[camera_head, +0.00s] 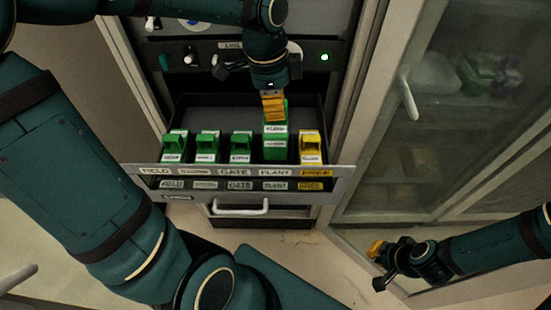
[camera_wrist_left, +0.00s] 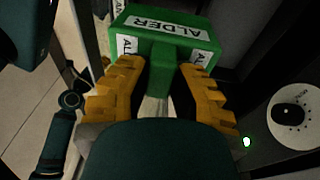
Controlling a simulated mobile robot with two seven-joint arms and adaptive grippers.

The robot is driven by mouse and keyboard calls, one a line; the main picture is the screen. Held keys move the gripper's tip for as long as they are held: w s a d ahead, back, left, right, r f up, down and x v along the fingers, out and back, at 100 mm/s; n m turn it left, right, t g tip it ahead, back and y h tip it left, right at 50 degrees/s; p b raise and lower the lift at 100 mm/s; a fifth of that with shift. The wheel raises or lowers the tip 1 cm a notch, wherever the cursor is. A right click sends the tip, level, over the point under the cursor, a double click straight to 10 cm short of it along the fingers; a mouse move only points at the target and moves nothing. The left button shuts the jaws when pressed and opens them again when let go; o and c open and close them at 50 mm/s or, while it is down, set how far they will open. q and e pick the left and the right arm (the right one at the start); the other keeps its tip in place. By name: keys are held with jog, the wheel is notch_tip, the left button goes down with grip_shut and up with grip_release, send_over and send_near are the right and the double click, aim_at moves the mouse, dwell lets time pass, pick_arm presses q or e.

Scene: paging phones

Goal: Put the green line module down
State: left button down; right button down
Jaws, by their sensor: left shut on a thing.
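My left gripper (camera_head: 273,106) is shut on a green line module (camera_head: 274,128) in the open drawer, above the PLANT label. In the left wrist view, the yellow fingers of my left gripper (camera_wrist_left: 160,85) clasp the narrow part of the green module (camera_wrist_left: 170,50), whose white label reads ALDER. Green shows below its label down towards the drawer front; I cannot tell whether it is seated or just above its place. My right gripper (camera_head: 378,249) is at the lower right, away from the drawer; its opening is unclear.
The drawer (camera_head: 235,172) has a labelled front. Green modules stand above FIELD (camera_head: 175,146), the second label (camera_head: 207,146) and GATE (camera_head: 240,147). A yellow module (camera_head: 310,147) stands at the right. A glass-doored cabinet (camera_head: 440,130) stands to the right.

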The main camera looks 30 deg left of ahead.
pick_arm(q)
jog(key=shift+r, duration=0.1)
notch_tip(320, 180, down, 10)
jog(key=shift+r+b, duration=0.15)
jog(key=shift+b, duration=0.7)
jog(key=shift+f, duration=0.35)
jog(key=shift+f, duration=0.1)
jog(key=c, duration=0.9)
grip_release()
